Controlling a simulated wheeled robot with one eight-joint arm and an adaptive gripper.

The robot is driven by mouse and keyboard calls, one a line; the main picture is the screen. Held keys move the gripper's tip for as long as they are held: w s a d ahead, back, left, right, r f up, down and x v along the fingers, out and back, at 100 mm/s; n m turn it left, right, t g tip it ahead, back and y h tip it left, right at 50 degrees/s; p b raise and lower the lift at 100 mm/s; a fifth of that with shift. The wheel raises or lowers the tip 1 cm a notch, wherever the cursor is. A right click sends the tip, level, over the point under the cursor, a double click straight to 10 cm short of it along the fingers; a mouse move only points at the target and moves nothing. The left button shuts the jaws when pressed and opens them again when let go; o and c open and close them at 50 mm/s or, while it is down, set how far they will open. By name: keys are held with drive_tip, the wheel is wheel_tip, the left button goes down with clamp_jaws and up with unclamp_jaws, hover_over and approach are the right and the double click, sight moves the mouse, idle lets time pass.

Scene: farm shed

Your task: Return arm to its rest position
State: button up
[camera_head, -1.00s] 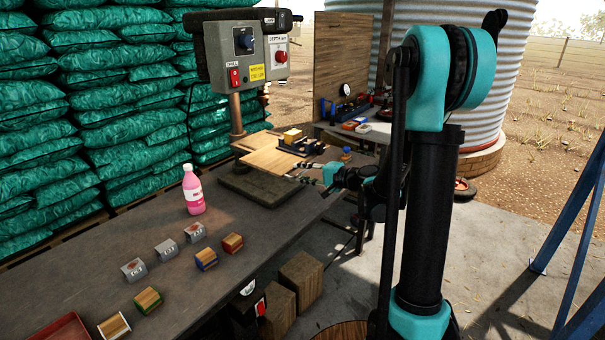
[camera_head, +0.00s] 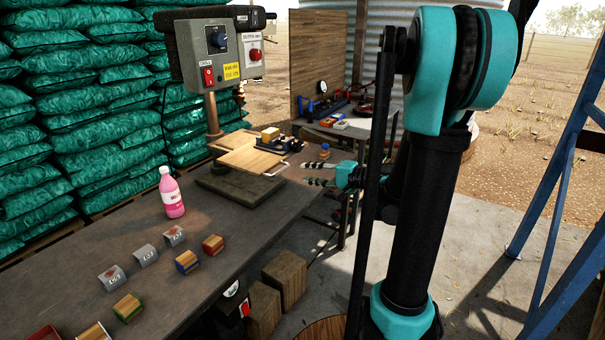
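My gripper (camera_head: 318,173) is at the right end of the bench, beside the drill press table and in front of my arm. Its two dark striped fingers point left and are spread apart, with nothing seen between them. Its teal body shows just right of the fingers. My black and teal arm stands at the right of the view and hides part of the wrist.
The drill press (camera_head: 222,55) stands on the bench (camera_head: 150,232) with a wooden board (camera_head: 252,160) on its table. A pink bottle (camera_head: 171,193), several wooden blocks (camera_head: 187,262) and grey label holders (camera_head: 146,255) stand on the bench. A blue frame (camera_head: 565,170) rises at the right.

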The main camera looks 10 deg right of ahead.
drive_tip(key=shift+s+d, duration=0.1)
drive_tip(key=s+f+n+g+h, duration=0.4)
drive_tip(key=s+f+h, duration=0.2)
drive_tip(key=s+f, duration=0.6)
drive_tip(key=s+d+f+n+g+h, duration=0.1)
drive_tip(key=s+d+f+n+h, duration=0.2)
drive_tip(key=s+d+h, duration=0.3)
drive_tip(key=s+d, duration=0.2)
drive_tip(key=s, duration=0.1)
drive_tip(key=shift+s+f+n, duration=0.3)
drive_tip(key=shift+s+f, duration=0.1)
